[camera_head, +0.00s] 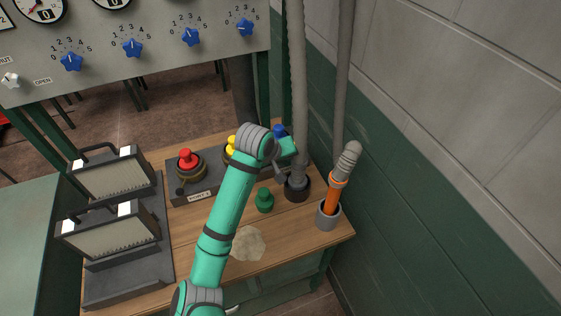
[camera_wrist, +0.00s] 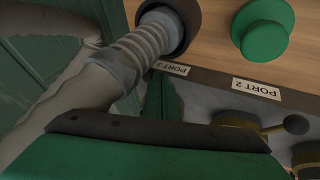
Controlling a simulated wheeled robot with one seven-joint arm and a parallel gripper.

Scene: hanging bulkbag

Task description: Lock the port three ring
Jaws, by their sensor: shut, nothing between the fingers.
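A dark port block (camera_head: 177,192) on the wooden bench carries a red cap (camera_head: 188,158), a yellow cap (camera_head: 231,145) and a blue cap (camera_head: 279,131) in a row. My gripper (camera_head: 281,170) is shut and empty beside that end, mostly hidden by my wrist; contact cannot be told. In the wrist view, a brass ring (camera_wrist: 239,124) with a dark ball lever (camera_wrist: 295,124) shows near a PORT 2 label (camera_wrist: 256,88). A green housing covers the lower part there.
A grey hose (camera_head: 301,120) ends in a dark collar close right of my gripper. A green cap (camera_head: 264,200) stands in front. An orange-handled tool (camera_head: 333,197) stands in a grey cup (camera_head: 328,216). A pale powder patch (camera_head: 249,244) and two lamp-like boxes (camera_head: 115,175) lie nearby.

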